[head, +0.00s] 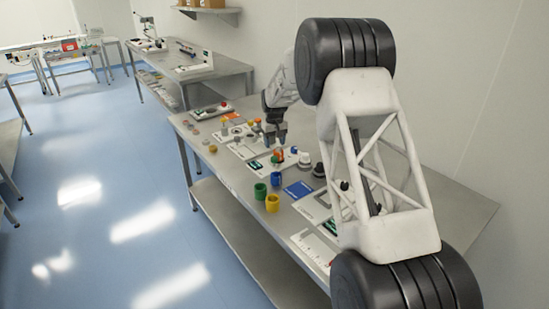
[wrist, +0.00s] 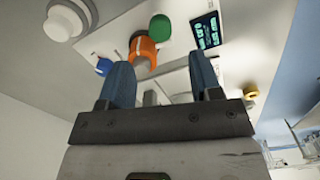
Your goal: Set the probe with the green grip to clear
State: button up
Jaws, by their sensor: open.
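A green rounded grip (wrist: 159,28) shows at the top of the wrist view, beside an orange part (wrist: 143,48) on a white panel. In the head view a small green piece (head: 275,159) shows by an orange one (head: 281,153); whether this is the probe's grip is hard to tell. My gripper (wrist: 161,80) is open with its two blue-grey fingers apart, and nothing shows held between them. In the head view my gripper (head: 275,138) points down over the bench, just behind the orange piece. The probe's tip and its setting cannot be made out.
A lit display (wrist: 206,30) sits beside the green grip. A blue knob (wrist: 104,66) and a white round knob (wrist: 64,22) lie to the left. Green (head: 260,191) and yellow (head: 272,203) cups and a blue plate (head: 298,189) stand on the bench's near part.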

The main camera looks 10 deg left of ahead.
aim_at(274, 158)
jog(key=shift+f, duration=3.85)
